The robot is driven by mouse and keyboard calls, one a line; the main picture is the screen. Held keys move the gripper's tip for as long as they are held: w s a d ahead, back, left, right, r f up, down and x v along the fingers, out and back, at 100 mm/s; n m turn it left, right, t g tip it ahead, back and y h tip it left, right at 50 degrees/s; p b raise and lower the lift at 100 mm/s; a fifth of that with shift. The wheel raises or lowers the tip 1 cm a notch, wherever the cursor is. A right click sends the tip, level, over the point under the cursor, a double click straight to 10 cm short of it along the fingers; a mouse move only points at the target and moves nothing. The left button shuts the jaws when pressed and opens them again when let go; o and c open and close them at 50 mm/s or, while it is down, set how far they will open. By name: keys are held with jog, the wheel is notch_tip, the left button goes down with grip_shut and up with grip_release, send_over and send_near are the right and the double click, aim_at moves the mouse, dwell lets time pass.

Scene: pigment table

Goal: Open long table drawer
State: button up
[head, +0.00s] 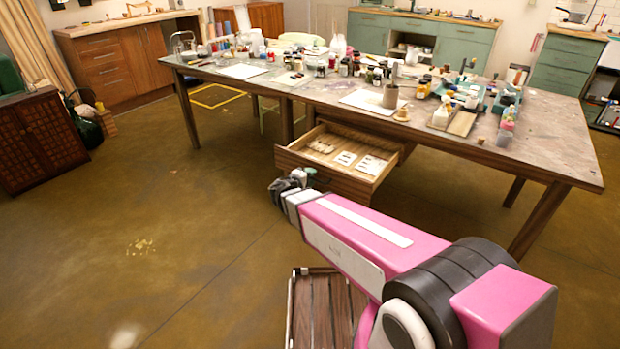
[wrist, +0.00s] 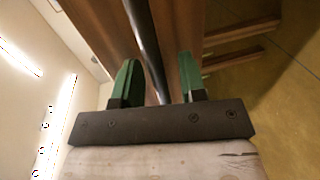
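The long table (head: 555,155) has one drawer (head: 345,185) pulled well out below its near edge. Inside the drawer lie pale small items and white cards. My gripper (wrist: 160,64) is at the left part of the drawer front, seen small in the head view. In the wrist view its two green fingers are apart, on either side of a dark metal bar handle (wrist: 146,35). The bar lies nearer the left finger, with a visible gap to the right finger. The brown wooden front is behind the bar. Exact contact is hard to tell.
Bottles, jars and a wooden cup (head: 390,96) crowd the tabletop. A slatted wooden piece (head: 325,310) stands low in front. A dark many-drawered cabinet (head: 40,142) is at the left. The floor left of the drawer is clear.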

jog(key=v, duration=1)
jog(key=shift+s+a, duration=0.2)
jog(key=shift+s, duration=0.1)
dwell(0.4)
